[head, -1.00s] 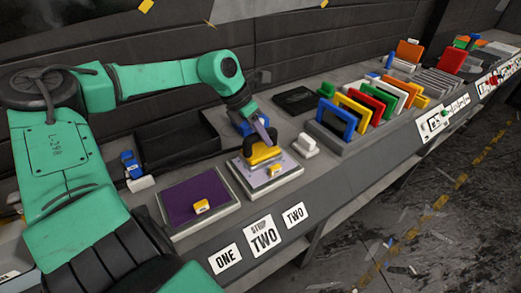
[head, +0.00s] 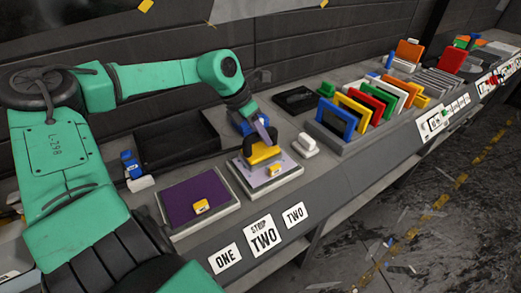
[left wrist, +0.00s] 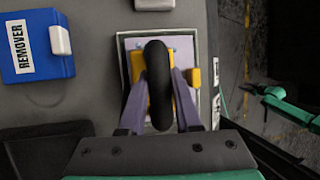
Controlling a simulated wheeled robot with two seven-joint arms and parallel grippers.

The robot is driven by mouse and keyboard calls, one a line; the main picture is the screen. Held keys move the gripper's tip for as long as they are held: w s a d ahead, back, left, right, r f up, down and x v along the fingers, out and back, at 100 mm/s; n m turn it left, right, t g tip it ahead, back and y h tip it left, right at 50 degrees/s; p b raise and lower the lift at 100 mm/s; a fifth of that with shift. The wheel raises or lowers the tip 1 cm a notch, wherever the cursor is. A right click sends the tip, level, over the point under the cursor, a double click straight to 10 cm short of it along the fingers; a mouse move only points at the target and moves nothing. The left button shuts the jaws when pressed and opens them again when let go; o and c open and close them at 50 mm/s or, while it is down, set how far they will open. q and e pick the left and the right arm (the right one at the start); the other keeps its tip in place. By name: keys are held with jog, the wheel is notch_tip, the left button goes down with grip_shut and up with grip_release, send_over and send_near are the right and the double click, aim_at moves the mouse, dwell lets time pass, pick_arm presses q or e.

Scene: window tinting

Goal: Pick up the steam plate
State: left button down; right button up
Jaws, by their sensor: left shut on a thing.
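The steam plate (head: 262,154) is a yellow block with a thick black handle, over the lighter lavender panel on the second grey pad (head: 285,179). My left gripper (head: 263,133) is shut on its handle from above. In the left wrist view the two purple-grey fingers (left wrist: 160,88) flank the black handle, with the yellow plate (left wrist: 137,68) showing beneath. Whether the plate touches the panel or hangs just above it, I cannot tell.
A dark purple panel (head: 190,201) with a small yellow block (head: 201,207) lies on the left pad. Another small yellow block (head: 274,169) sits beside the plate. A white block (head: 307,143) and a rack of coloured frames (head: 352,146) stand right. A blue REMOVER box (left wrist: 36,45) lies left.

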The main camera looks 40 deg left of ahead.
pick_arm(q)
jog(key=shift+w+r, duration=0.1)
dwell(0.6)
notch_tip(320, 180, up, 20)
jog(key=shift+b, duration=0.45)
